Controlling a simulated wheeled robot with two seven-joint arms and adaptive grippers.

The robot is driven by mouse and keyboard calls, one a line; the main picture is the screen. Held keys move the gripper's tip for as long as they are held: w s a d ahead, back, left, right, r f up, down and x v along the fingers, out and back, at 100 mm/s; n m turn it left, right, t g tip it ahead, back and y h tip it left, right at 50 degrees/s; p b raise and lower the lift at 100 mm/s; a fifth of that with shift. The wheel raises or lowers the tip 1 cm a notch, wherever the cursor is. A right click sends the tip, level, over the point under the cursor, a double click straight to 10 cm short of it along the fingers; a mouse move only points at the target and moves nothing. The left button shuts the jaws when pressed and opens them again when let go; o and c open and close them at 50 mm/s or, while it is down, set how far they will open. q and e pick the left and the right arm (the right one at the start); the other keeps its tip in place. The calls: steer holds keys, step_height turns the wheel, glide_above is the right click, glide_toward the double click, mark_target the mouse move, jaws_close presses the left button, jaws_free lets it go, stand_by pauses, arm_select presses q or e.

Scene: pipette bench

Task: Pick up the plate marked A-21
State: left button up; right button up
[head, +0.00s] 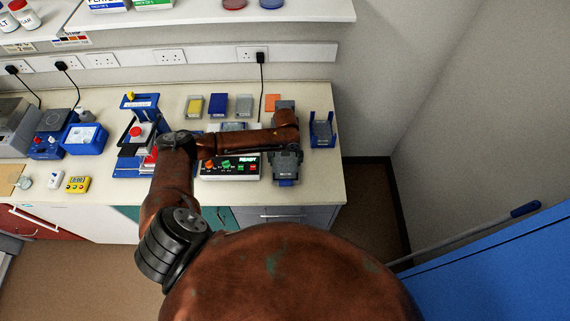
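Several small plate-like items stand in a row at the back of the bench: a grey one with yellow (195,105), a blue one (218,104), a grey one (244,105) and an orange one (272,103). A grey item sits in a blue holder (322,130) at the bench's right end. No A-21 mark is legible on any of them. My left gripper (286,170) is over the right part of the bench, left of the blue holder. A bit of blue shows at its tip; whether it grips anything is unclear. My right gripper is out of view.
A device with a READY display (230,168) stands under my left arm. A blue press-like stand (138,130), a blue box (84,138) and a yellow timer (77,184) are further left. A shelf (200,18) overhangs the back. The front right bench edge is close.

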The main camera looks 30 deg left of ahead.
arm_select(q)
steer(key=shift+w+f, duration=0.1)
steer(key=shift+w, duration=0.1)
steer(key=shift+c, duration=1.6)
steer(key=shift+s, duration=0.25)
steer(key=c, duration=0.3)
steer(key=shift+w, duration=0.1)
steer(key=shift+c, duration=1.4)
steer(key=shift+r, duration=0.65)
steer(key=s+a+r+b, duration=0.3)
steer(key=s+a+r, duration=0.4)
steer(key=s+r, duration=0.5)
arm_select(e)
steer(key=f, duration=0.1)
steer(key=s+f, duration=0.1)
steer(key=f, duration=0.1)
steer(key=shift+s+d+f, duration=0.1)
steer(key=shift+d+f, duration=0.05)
